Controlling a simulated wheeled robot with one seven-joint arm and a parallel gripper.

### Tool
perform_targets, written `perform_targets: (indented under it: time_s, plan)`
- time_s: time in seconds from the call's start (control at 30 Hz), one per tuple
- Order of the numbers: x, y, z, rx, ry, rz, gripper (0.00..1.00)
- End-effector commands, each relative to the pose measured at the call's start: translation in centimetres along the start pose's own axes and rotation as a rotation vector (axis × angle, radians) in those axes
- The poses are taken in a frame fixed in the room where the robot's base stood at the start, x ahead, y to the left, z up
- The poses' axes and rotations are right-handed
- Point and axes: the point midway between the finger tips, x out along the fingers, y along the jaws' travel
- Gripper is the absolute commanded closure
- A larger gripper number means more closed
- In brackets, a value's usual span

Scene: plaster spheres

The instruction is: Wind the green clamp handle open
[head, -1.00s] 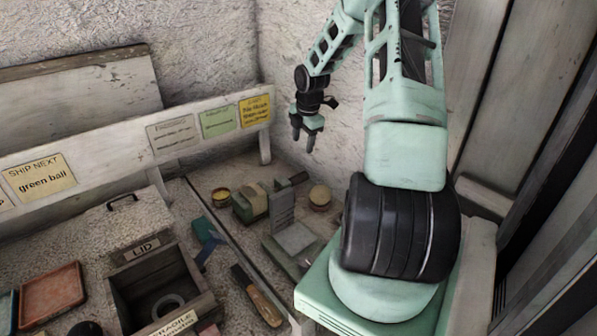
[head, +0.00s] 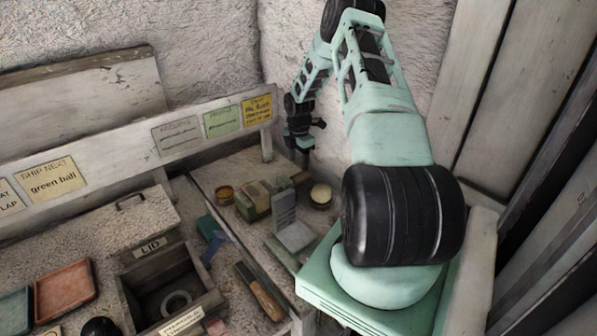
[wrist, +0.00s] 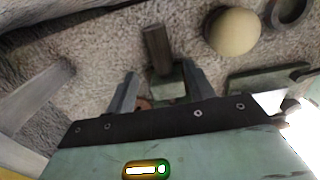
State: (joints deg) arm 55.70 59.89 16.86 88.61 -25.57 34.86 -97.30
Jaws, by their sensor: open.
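My gripper (head: 304,152) hangs low over the back right of the bench, fingers pointing down. In the wrist view my gripper (wrist: 159,70) is open, with its two grey fingers apart. A small green block (wrist: 169,86) with a dark bar (wrist: 157,48) standing out from it shows between and beyond the fingers; it looks like the green clamp handle, though I cannot be sure. I see no contact with the fingers. In the head view a green piece (head: 283,184) sits below my gripper beside a grey clamp-like body (head: 291,226).
A pale sphere (head: 320,193) rests right of the green piece and shows in the wrist view (wrist: 234,31). A wooden-handled tool (head: 262,296) and an open bin (head: 205,299) lie nearer. Walls close the corner.

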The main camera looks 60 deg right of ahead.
Motion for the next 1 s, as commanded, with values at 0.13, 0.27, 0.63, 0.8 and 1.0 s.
perform_targets:
  time_s: [0.13, 0.27, 0.63, 0.8, 1.0]
  plan:
    - [2.8, 0.0, -0.1, 0.000, 0.002, -0.002, 0.47]
    - [4.8, 0.0, 0.0, 0.000, 0.000, -0.001, 0.47]
    - [6.9, 0.0, 0.0, -0.001, 0.000, 0.001, 0.47]
    - [6.9, 0.0, 0.0, 0.000, 0.000, 0.001, 0.47]
    - [6.9, 0.0, 0.0, 0.000, 0.000, 0.001, 0.92]
